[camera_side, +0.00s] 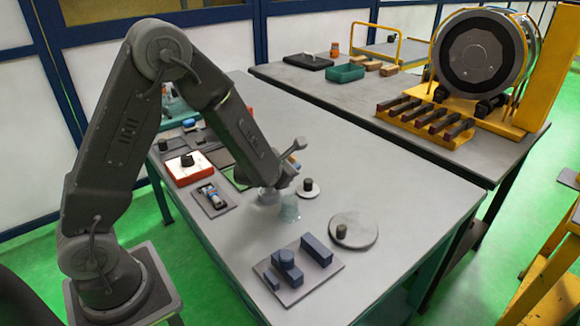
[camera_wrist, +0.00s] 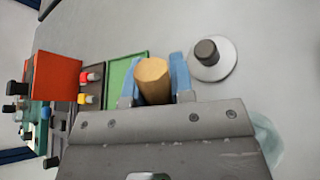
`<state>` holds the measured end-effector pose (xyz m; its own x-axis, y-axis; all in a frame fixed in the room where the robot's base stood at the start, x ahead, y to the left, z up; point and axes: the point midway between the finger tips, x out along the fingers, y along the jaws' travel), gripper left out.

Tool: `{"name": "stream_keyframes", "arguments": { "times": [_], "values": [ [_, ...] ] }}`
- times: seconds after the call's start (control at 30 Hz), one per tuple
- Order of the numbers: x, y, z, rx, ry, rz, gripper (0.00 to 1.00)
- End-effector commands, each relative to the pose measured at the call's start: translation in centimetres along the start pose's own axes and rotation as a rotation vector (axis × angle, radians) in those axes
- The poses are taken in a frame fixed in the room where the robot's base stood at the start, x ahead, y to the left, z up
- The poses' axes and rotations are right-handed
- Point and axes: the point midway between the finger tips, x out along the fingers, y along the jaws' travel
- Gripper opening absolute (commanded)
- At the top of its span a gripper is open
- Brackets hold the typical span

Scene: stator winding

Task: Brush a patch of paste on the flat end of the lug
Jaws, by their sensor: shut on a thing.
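My gripper (camera_wrist: 155,78) is shut on a wooden round handle (camera_wrist: 153,82) between its blue fingers in the wrist view. The handle is seen end-on, so its far end and any bristles are hidden. In the side view my gripper (camera_side: 280,183) is low over the middle of the near table, its fingers hard to make out. A pale translucent object (camera_side: 289,211) is just below it; part of it shows at the lower right in the wrist view (camera_wrist: 268,138). I cannot make out the lug or any paste. A blue clamp-like fixture (camera_side: 287,263) sits on a grey plate at the front.
A white disc with a dark knob (camera_side: 308,191) lies beside my gripper; a larger grey disc (camera_side: 352,237) lies to the right. An orange-red box (camera_side: 187,170), a small tray (camera_side: 213,199) and a green mat (camera_wrist: 124,79) are to the left. The table's right side is clear.

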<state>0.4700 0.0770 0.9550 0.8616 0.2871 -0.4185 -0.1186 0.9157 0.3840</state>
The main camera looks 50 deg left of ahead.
Motion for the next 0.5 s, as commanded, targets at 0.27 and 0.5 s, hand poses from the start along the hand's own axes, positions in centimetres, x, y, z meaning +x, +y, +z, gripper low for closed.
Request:
{"name": "stream_keyframes", "arguments": {
  "times": [0.27, 0.5],
  "values": [
    [-0.9, 0.9, 2.1, -0.002, -0.008, 0.003, 0.0],
    [-1.7, 1.7, 3.6, -0.001, -0.01, 0.003, 0.0]
  ]
}}
